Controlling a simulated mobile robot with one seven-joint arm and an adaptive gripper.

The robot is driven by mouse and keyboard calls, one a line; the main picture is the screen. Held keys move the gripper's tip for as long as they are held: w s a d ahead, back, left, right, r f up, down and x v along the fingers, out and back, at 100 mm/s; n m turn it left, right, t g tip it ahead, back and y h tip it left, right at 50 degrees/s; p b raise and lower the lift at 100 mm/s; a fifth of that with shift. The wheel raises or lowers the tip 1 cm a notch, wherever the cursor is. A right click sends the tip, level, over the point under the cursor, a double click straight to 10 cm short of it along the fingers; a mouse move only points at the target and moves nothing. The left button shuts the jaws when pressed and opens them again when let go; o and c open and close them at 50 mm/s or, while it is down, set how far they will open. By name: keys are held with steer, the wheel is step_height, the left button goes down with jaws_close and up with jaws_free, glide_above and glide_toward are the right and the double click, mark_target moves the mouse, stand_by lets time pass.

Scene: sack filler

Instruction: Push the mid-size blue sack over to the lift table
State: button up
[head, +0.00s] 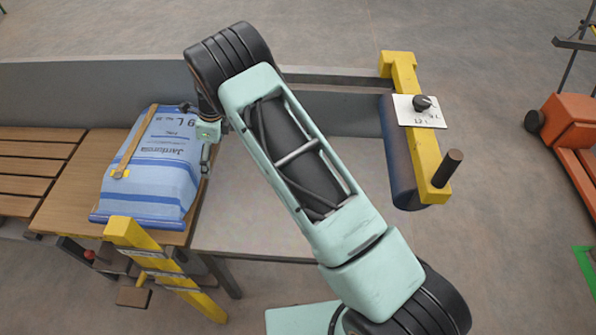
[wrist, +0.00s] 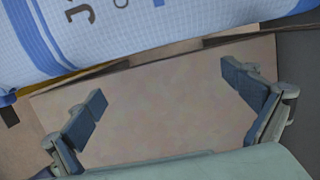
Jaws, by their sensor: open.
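The blue and white sack (head: 150,180) lies flat on a plain wooden top (head: 75,185) at the left in the head view, with a yellow strap or tool on its left side. Its printed face fills the top of the wrist view (wrist: 170,35). My gripper (head: 207,150) is low at the sack's right side; whether it touches the sack is unclear. In the wrist view its two fingers (wrist: 165,88) are spread wide, with nothing between them but a pale flat surface below. No label shows which surface is the lift table.
A slatted wooden section (head: 30,165) adjoins on the left. A pale grey table (head: 260,215) lies right of the sack, with a grey wall behind. A yellow post (head: 165,265) stands in front. A yellow bar with a dial plate (head: 418,110) and a dark roller are at the right.

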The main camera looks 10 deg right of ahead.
step_height(320, 180, up, 14)
steer(key=p, duration=0.9)
steer(key=shift+r, duration=0.25)
steer(key=shift+d, duration=0.1)
